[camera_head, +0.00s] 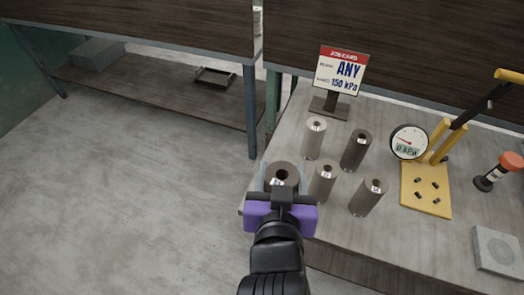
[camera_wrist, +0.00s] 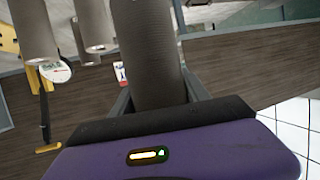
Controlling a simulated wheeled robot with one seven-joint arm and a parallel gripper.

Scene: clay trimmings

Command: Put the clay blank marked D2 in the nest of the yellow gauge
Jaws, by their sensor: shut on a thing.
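My gripper (camera_head: 282,186) is shut on a grey clay blank (camera_head: 273,171), a cylinder with a hole in its top, at the table's near left corner. The held blank fills the upper middle of the wrist view (camera_wrist: 147,50); no mark on it can be read. The yellow gauge (camera_head: 426,200) stands to the right, with a flat base bearing several dark pegs, a round dial (camera_head: 409,141) reading 0 kPa and a raised lever. Nothing sits among the pegs. Which blank is D2 cannot be told.
Several other blanks stand upright close to the right of my gripper, including a light one (camera_head: 315,140), a dark one (camera_head: 355,152) and a near one (camera_head: 369,197). A job card (camera_head: 340,72) reads ANY, 150 kPa. An orange-capped tool (camera_head: 499,171) and grey block (camera_head: 497,250) lie farther right.

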